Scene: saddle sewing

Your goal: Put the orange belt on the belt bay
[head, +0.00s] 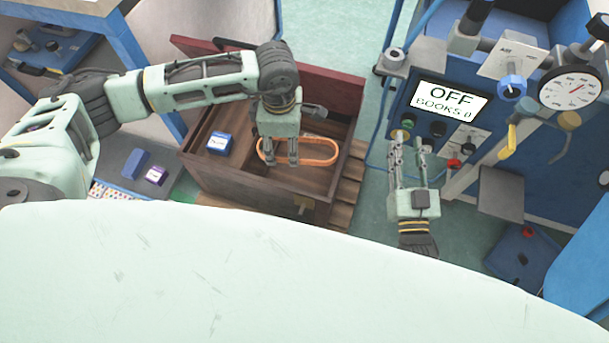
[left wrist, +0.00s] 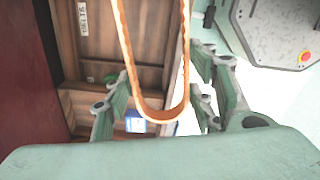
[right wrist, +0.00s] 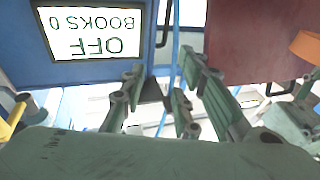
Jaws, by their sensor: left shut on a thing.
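The orange belt (head: 327,161) is a long closed loop in the head view, level with the wooden crate's interior. A wooden compartment there carries a label (left wrist: 82,14) that seems to read BELTS. Whether the belt touches the crate floor cannot be told. My right gripper (head: 408,150) is open and empty in front of the control panel.
A blue box (head: 217,144) lies in the crate's left compartment. The crate's dark red lid (head: 335,85) stands open behind. The blue machine's panel display (head: 450,100) reads OFF, BOOKS 0. A pale surface (head: 250,270) fills the foreground.

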